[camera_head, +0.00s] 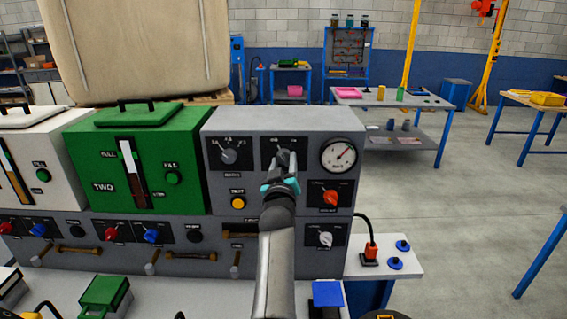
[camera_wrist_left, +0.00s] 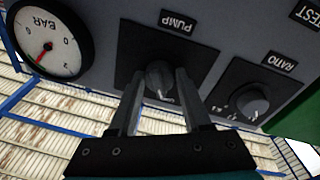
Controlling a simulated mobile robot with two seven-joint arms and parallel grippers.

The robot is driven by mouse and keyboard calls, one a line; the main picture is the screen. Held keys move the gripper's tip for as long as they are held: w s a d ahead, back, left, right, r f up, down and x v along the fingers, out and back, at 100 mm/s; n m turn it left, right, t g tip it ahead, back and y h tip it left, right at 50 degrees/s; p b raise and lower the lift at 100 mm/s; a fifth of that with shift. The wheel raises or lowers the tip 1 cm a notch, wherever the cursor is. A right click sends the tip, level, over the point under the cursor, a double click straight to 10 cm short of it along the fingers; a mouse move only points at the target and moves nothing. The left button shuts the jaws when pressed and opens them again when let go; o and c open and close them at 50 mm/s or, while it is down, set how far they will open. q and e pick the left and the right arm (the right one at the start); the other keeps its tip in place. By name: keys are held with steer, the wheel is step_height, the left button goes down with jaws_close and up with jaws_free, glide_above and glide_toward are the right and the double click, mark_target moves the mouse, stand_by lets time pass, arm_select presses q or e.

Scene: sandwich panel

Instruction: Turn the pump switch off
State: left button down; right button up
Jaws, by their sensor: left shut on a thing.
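The pump switch (camera_wrist_left: 159,78) is a grey rotary knob on a black plate marked PUMP, on the grey control panel (camera_head: 222,188). In the left wrist view its label is upside down. My left gripper (camera_head: 281,172) reaches up to the panel from below in the head view. In the left wrist view its two fingers are on either side of the knob, shut on it. The fingers hide much of the knob in the head view, and I cannot tell exactly which way it points. My right gripper is not in view.
A ratio knob (camera_head: 229,156) is left of the pump switch and a pressure gauge (camera_head: 339,156) is right of it. Below are a yellow button (camera_head: 238,203) and an orange-red knob (camera_head: 330,197). A green unit (camera_head: 176,181) adjoins on the left. Open floor lies to the right.

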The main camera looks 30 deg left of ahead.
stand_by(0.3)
arm_select(q)
steer(key=shift+c, duration=1.8)
jaws_free()
